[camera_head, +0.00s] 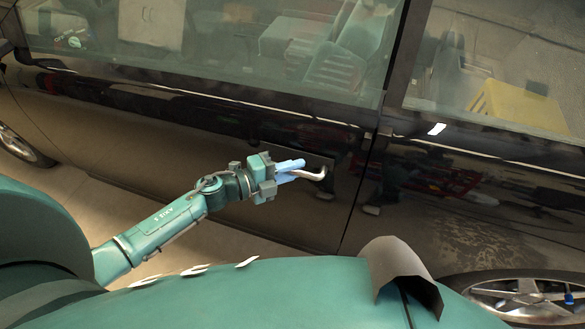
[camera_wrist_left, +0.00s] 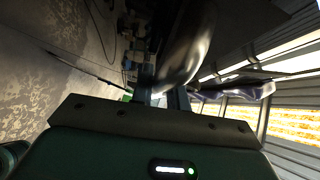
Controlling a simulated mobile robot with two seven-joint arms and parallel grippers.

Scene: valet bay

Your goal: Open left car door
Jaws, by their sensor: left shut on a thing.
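The black left car door (camera_head: 230,125) fills the middle of the head view, with its window above. It looks closed, its rear edge in line with the panel beside it. A silvery door handle (camera_head: 316,175) sits near that edge. My left gripper (camera_head: 298,171) reaches in from the left and is shut on the handle, with its blue fingers at the handle's left end. In the left wrist view, the handle (camera_wrist_left: 188,45) shows as a large shiny curved shape at the fingers (camera_wrist_left: 165,98). My right gripper is not in view.
The rear door panel (camera_head: 470,185) lies right of the door seam. A front wheel (camera_head: 20,145) shows at far left and a rear wheel (camera_head: 525,297) at bottom right. Bare floor (camera_head: 225,240) lies between my body and the car.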

